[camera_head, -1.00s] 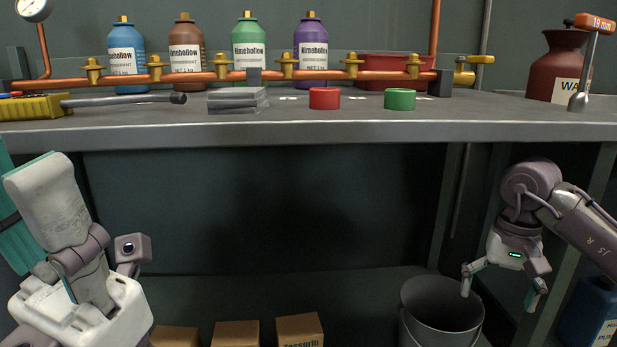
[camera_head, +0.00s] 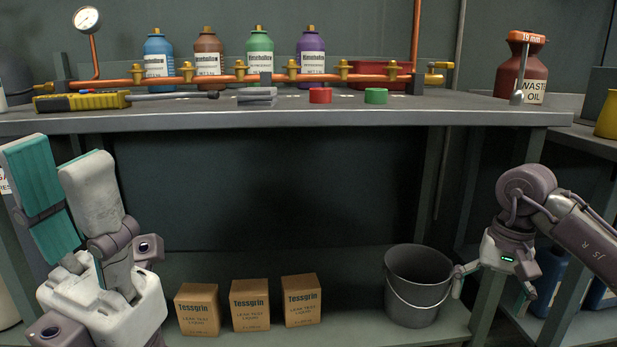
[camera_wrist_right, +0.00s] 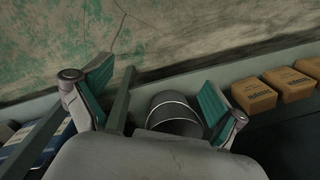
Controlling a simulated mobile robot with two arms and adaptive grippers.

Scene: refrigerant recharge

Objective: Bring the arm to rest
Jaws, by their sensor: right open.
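My left gripper (camera_head: 58,155) stands large at the lower left of the head view, its fingers pointing up. One finger shows its teal pad and the other its white back; they stand apart with nothing visible between them. My right gripper (camera_head: 492,284) hangs below the right end of the bench in the head view, pointing down, beside the grey bucket (camera_head: 418,290). It is open and empty. In the right wrist view its two teal-padded fingers (camera_wrist_right: 160,104) are spread, with the bucket (camera_wrist_right: 174,118) visible beyond, between them.
The bench (camera_head: 300,119) carries a copper manifold (camera_head: 215,80), bottles, a yellow tool (camera_head: 80,102), red and green caps, and a waste oil jug (camera_head: 530,75). Several Tessgrin boxes (camera_head: 250,304) stand on the lower shelf. A bench leg (camera_head: 490,300) is close to my right gripper.

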